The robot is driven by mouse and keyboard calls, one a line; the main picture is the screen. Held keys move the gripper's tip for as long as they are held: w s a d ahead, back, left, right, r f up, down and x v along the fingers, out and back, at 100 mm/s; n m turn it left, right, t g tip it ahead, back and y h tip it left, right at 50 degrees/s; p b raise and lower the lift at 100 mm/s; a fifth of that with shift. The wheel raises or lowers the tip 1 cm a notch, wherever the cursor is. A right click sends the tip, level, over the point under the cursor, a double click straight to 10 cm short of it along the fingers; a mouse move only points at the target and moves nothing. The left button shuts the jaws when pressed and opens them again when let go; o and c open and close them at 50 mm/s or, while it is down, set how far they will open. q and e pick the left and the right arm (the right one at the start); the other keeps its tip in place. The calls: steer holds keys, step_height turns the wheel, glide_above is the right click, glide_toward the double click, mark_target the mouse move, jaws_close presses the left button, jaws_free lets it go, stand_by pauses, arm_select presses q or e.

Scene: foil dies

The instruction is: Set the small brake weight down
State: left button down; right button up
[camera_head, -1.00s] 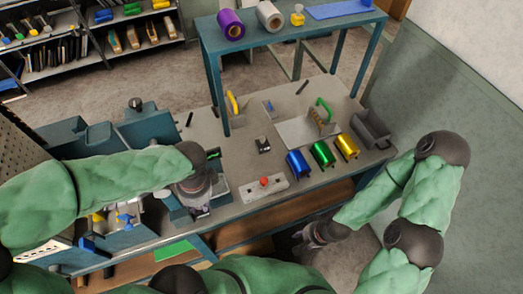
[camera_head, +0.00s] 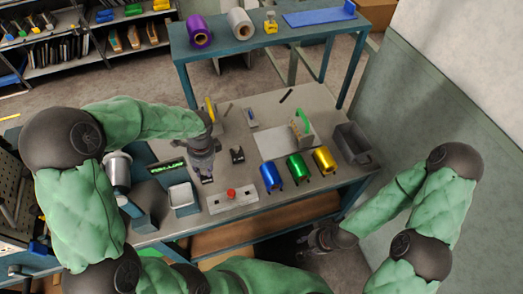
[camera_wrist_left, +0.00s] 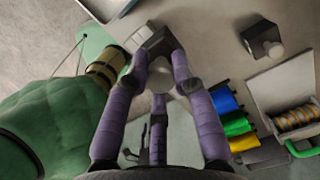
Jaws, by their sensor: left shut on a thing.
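My left gripper (camera_head: 205,171) is over the workbench (camera_head: 300,103), pointing down. In the left wrist view its fingers (camera_wrist_left: 161,58) are closed on a small dark block (camera_wrist_left: 156,44), which I take for the small brake weight; a pale round part shows between the fingers. Whether the block touches the bench is unclear. A similar dark block with a pale knob (camera_head: 237,154) stands on the bench just right of the gripper, and also shows in the wrist view (camera_wrist_left: 262,42). My right gripper (camera_head: 320,240) hangs low off the bench's front edge, its fingers too small to read.
A control box with a red button (camera_head: 233,199) lies at the front edge. Blue (camera_head: 271,177), green (camera_head: 298,167) and gold (camera_head: 324,160) foil rolls stand right of it. A grey bin (camera_head: 352,143) is at the right end. A raised shelf (camera_head: 255,42) spans the back.

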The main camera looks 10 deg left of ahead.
arm_select(q)
steer(key=shift+w+a+f, duration=0.1)
steer(key=shift+w+a, duration=0.1)
steer(key=shift+w+a+f+b, duration=0.75)
steer(key=shift+w+f+b, duration=0.15)
steer(key=shift+w+f, duration=1.25)
steer(key=shift+w+a+f+b, duration=0.7)
steer(key=shift+w+f+b, duration=0.25)
steer(key=shift+w+f, duration=1.15)
steer(key=shift+w+a+f+b, duration=0.75)
steer(key=shift+w+f+b, duration=0.15)
steer(key=shift+w+f, duration=1.25)
steer(key=c, duration=1)
jaws_free()
steer(key=shift+f, duration=0.15)
steer(key=shift+c, duration=0.2)
step_height(320, 180, up, 12)
steer(key=d+p, duration=0.1)
steer(key=p, duration=0.2)
steer(key=shift+w+d+p, duration=0.2)
steer(key=shift+d+p, duration=0.05)
steer(key=shift+p, duration=0.1)
